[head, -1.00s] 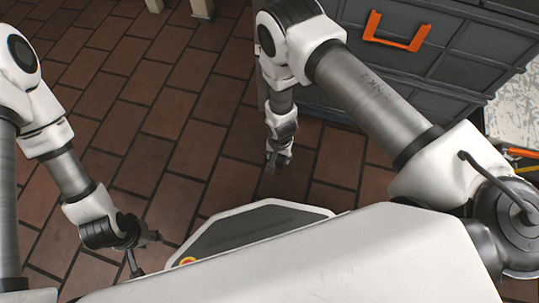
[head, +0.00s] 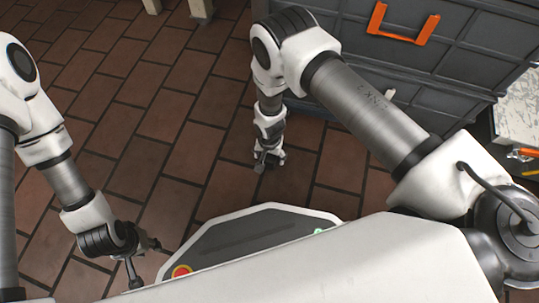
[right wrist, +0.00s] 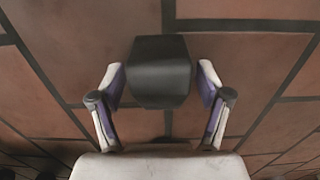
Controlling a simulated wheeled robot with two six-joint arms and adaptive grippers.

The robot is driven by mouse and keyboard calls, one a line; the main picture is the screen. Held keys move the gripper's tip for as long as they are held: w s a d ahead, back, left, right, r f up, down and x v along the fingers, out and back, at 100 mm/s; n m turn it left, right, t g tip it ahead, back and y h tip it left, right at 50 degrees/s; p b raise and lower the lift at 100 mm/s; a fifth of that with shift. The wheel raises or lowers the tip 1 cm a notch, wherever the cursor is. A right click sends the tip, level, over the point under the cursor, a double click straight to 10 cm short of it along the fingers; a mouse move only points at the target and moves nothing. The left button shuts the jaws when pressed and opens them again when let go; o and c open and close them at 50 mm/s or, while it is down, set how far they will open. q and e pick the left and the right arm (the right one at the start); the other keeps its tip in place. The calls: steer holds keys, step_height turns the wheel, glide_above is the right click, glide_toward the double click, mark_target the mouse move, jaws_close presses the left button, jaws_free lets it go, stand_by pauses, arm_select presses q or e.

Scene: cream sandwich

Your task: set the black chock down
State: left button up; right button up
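The black chock (right wrist: 160,72) shows in the right wrist view, a dark block in front of the palm over the brown floor tiles. My right gripper (right wrist: 160,84) has a finger on each side of it, with a narrow gap at both sides, so it looks open around the chock. I cannot tell whether the chock touches the floor. In the head view my right gripper (head: 268,162) is low over the tiles; the chock cannot be made out there. My left gripper (head: 144,258) hangs at the lower left, seen from the side; its finger opening is unclear.
A grey cabinet (head: 470,60) with an orange handle (head: 402,24) stands at the upper right. A pale worktop (head: 520,110) with orange items is at the right edge. Two light legs (head: 200,10) show at the top. The tiled floor (head: 170,120) between is clear.

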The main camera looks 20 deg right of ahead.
step_height(320, 180, up, 12)
steer(key=p, duration=1.1)
steer(key=shift+r, duration=0.2)
